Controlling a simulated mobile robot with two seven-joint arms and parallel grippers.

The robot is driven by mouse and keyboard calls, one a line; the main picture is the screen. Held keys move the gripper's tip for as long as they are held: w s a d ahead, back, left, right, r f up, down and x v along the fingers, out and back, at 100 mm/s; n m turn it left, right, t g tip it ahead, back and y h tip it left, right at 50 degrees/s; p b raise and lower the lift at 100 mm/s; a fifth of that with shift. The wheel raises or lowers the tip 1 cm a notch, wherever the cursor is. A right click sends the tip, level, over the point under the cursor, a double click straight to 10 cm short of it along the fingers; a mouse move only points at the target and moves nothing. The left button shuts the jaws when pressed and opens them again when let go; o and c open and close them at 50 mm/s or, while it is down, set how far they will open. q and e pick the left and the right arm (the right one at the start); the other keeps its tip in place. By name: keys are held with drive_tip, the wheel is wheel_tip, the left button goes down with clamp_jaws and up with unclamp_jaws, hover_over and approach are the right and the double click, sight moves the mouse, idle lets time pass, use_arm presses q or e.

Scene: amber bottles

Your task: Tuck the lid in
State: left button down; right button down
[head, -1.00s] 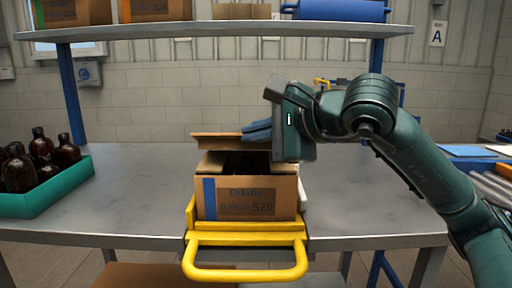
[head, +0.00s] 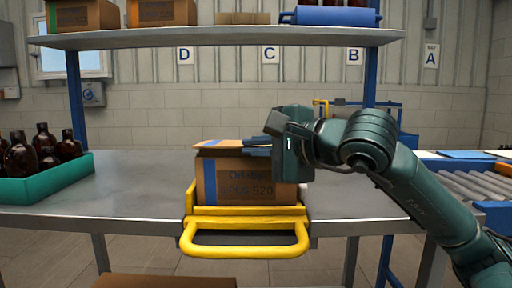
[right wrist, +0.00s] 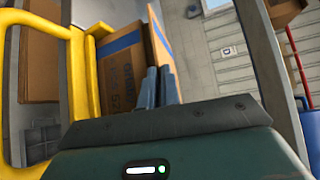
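The brown cardboard box (head: 225,182) with a blue stripe stands in a yellow-handled holder (head: 245,215) at the table's front. Its lid (head: 222,145) lies low over the top, its front edge close to the front wall. The lid also shows edge-on in the right wrist view (right wrist: 159,42), beside the box front (right wrist: 123,68). My right gripper (head: 257,147) is at the right half of the lid's front edge, its slim blue fingers close together and seemingly touching the lid. The fingers hide part of that edge. The box's inside is hidden. My left gripper is out of view.
A green crate (head: 50,187) of amber bottles (head: 43,142) stands at the left. A shelf (head: 220,38) with boxes and a blue roll crosses above. A roller conveyor (head: 460,182) is at the right. The table between crate and box is clear.

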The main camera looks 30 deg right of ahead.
drive_tip(key=shift+f, duration=0.15)
drive_tip(key=c, duration=1.6)
unclamp_jaws()
